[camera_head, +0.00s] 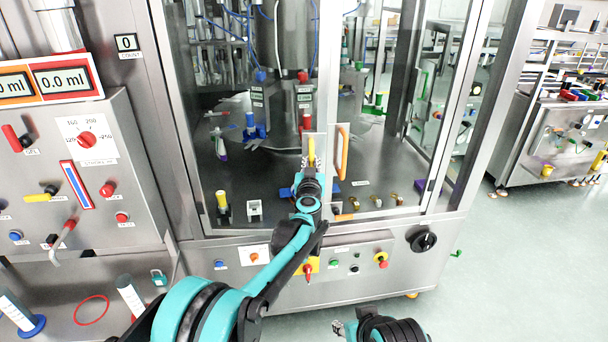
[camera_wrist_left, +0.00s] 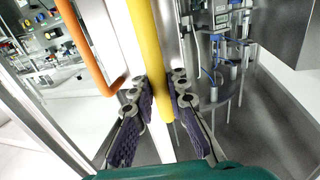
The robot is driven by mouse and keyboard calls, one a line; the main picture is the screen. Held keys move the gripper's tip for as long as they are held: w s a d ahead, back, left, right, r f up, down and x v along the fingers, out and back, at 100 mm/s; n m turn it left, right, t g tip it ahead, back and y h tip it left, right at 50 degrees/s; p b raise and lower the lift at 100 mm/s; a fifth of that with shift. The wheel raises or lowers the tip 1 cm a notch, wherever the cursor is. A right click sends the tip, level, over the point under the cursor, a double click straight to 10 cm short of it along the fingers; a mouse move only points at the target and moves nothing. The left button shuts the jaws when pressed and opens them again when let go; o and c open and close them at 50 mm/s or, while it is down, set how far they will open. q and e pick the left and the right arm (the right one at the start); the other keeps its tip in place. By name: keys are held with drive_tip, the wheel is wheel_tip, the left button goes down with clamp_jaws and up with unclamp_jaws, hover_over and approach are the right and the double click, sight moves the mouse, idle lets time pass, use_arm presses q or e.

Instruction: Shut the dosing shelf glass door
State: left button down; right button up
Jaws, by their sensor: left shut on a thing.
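The glass cabinet has a left glass door (camera_head: 235,110) with a yellow bar handle (camera_head: 311,150) near its right edge. A right glass pane (camera_head: 385,110) has an orange handle (camera_head: 342,152) close beside it. My left gripper (camera_head: 310,172) is at the yellow handle. In the left wrist view its two fingers (camera_wrist_left: 163,82) are shut around the yellow handle (camera_wrist_left: 145,40), with the orange handle (camera_wrist_left: 88,45) to the left. I cannot tell how far the door stands from its frame. My right gripper (camera_head: 343,328) shows only partly at the bottom, and its jaws are unclear.
A control panel (camera_head: 90,145) with knobs and a display stands at left. Below the cabinet glass is a front panel (camera_head: 355,262) with buttons and a black rotary knob (camera_head: 422,240). Free floor (camera_head: 500,270) lies to the right.

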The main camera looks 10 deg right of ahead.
use_arm(q)
drive_tip(key=w+d+n+y, duration=0.1)
drive_tip(key=w+y, duration=0.1)
drive_tip(key=w, duration=0.4)
drive_tip(key=shift+d+n+t+y+p, duration=0.3)
drive_tip(key=shift+p, duration=0.15)
drive_tip(key=c, duration=1.5)
unclamp_jaws()
drive_tip(key=shift+s, duration=0.1)
drive_tip(key=s+a, duration=0.1)
drive_tip(key=s, duration=1.1)
drive_tip(key=shift+a, duration=0.15)
